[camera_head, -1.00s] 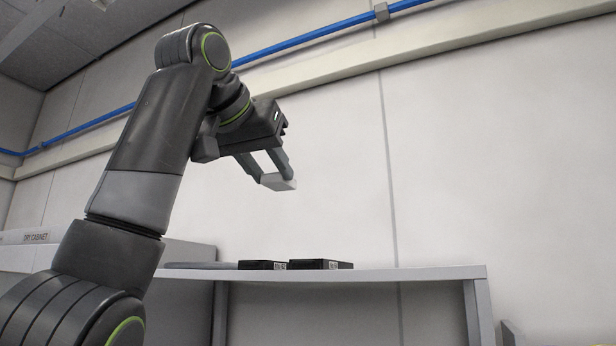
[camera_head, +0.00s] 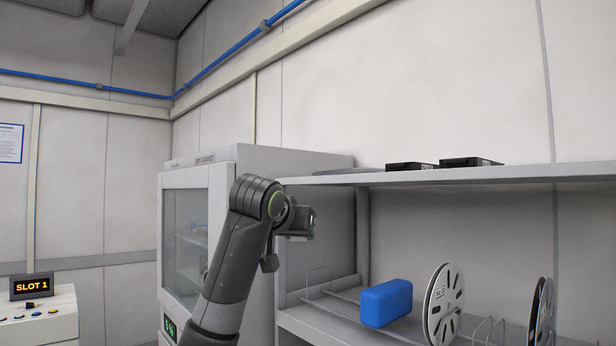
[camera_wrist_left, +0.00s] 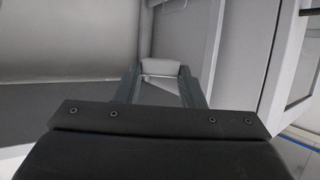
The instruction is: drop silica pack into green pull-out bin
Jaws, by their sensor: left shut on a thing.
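A small white pack (camera_wrist_left: 160,67), which looks like the silica pack, is between the tips of my left gripper (camera_wrist_left: 160,76) in the left wrist view. The gripper is shut on it and holds it in the air. In the head view my left arm reaches up in front of the shelf unit, with its wrist near the unit's left end. The fingers and the pack are hidden there. The green pull-out bin is not in view. My right gripper is not in view.
A glass-doored cabinet (camera_head: 182,178) stands behind my arm. The shelf unit (camera_head: 480,174) holds black boxes (camera_head: 470,162) on top, and a blue block (camera_head: 386,303) and reels (camera_head: 443,305) below. A SLOT 1 display (camera_head: 32,287) tops a button console (camera_head: 40,322) at left.

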